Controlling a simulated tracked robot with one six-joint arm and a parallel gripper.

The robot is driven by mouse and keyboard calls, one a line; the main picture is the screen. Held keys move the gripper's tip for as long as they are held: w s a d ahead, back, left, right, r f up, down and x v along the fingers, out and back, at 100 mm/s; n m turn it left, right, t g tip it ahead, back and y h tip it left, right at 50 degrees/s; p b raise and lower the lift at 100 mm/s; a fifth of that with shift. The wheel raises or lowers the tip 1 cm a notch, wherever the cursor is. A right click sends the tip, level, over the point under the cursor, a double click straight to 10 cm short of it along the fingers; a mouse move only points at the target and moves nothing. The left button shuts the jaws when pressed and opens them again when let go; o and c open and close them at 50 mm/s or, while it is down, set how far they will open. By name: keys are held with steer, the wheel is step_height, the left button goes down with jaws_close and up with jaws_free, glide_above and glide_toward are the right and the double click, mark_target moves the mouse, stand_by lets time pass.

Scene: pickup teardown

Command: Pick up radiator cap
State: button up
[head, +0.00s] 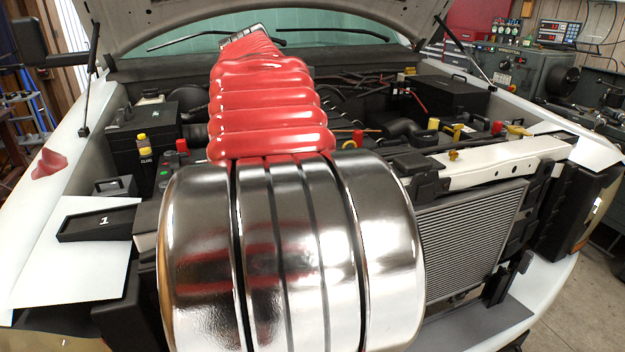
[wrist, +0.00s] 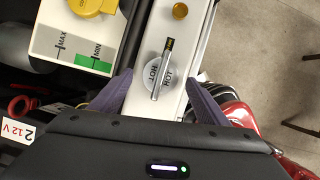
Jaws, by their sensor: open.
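The radiator cap (wrist: 155,75) shows in the wrist view as a round grey disc with dark "HOT" lettering and a raised lever across it. It sits on a white bar. My gripper (wrist: 158,82) is open. Its two purple-grey fingers stand to the left and right of the cap, apart from each other. I cannot tell whether the fingers touch the cap or how high they are above it. In the head view I cannot make out the cap or my fingers; my chrome and red arm covers the middle.
A white reservoir (wrist: 75,35) with MAX and MIN marks and a yellow cap (wrist: 92,5) stands left of the radiator cap. The finned radiator (head: 468,240) is at right in the head view, below the white crossbar (head: 505,163).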

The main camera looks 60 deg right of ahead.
steer(key=shift+s+d+f, duration=0.1)
steer(key=shift+d+f, duration=0.05)
steer(key=shift+f, duration=0.3)
steer(key=shift+c, duration=0.2)
steer(key=c, duration=1.1)
